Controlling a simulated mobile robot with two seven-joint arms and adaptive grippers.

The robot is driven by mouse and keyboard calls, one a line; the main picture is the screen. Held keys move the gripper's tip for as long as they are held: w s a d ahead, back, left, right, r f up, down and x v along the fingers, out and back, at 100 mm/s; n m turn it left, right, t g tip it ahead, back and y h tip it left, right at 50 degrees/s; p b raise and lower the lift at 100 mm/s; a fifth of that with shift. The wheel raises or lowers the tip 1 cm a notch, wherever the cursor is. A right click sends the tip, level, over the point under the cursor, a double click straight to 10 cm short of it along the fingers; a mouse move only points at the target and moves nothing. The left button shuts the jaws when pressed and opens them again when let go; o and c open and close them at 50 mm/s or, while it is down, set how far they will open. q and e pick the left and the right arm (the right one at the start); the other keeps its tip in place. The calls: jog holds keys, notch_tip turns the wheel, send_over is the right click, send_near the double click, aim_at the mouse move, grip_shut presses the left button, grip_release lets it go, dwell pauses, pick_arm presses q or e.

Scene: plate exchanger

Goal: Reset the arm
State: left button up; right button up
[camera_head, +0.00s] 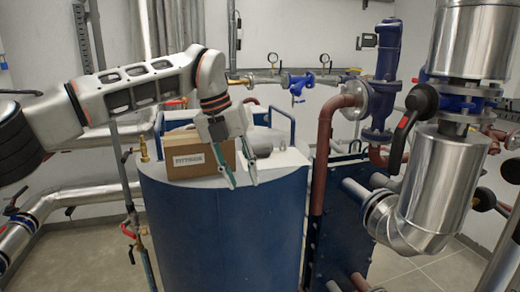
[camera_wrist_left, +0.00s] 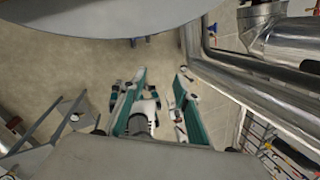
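My left arm comes in from the left in the head view and bends down over the blue tank (camera_head: 225,235). My left gripper (camera_head: 243,185) points downward in front of the tank's top front edge, with its two teal fingers apart and nothing seen between the tips. In the left wrist view the fingers (camera_wrist_left: 161,70) also stand apart, with floor showing between the tips. A cardboard box (camera_head: 188,160) with a printed label sits on the tank top, just left of the gripper and partly hidden by it. My right gripper is not seen in the head view.
A grey cylindrical part (camera_head: 262,146) is on the tank top behind the gripper. A brown-red pipe (camera_head: 323,165) and a dark blue plate unit (camera_head: 345,225) stand to the right. A large silver pipe (camera_head: 440,185) fills the far right.

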pick_arm(q)
jog(key=s+d+f+m+g+h, duration=0.2)
jog(key=s+d+f+g+h, duration=0.4)
jog(key=d+f, duration=0.5)
jog(key=s+d+n+t+h, duration=0.1)
jog(key=s+d+n+h, duration=0.3)
jog(key=s+d+h, duration=0.65)
jog(key=w+a+f+n+t+y, duration=0.3)
jog(key=a+f+n+t+y, duration=0.2)
jog(key=a+f+n+t, duration=0.6)
jog(key=w+a+f+n+t+y, duration=0.35)
jog(key=a+f+n+t, duration=0.55)
jog(key=n, duration=0.5)
jog(key=s+a+f+n+g+y, duration=0.5)
jog(key=s+a+f+y, duration=0.3)
jog(key=s+a+f, duration=1)
notch_tip(320, 180, down, 4)
jog(key=shift+s+r+n+y, duration=0.3)
jog(key=shift+s+n, duration=0.2)
jog(key=shift+s, duration=0.25)
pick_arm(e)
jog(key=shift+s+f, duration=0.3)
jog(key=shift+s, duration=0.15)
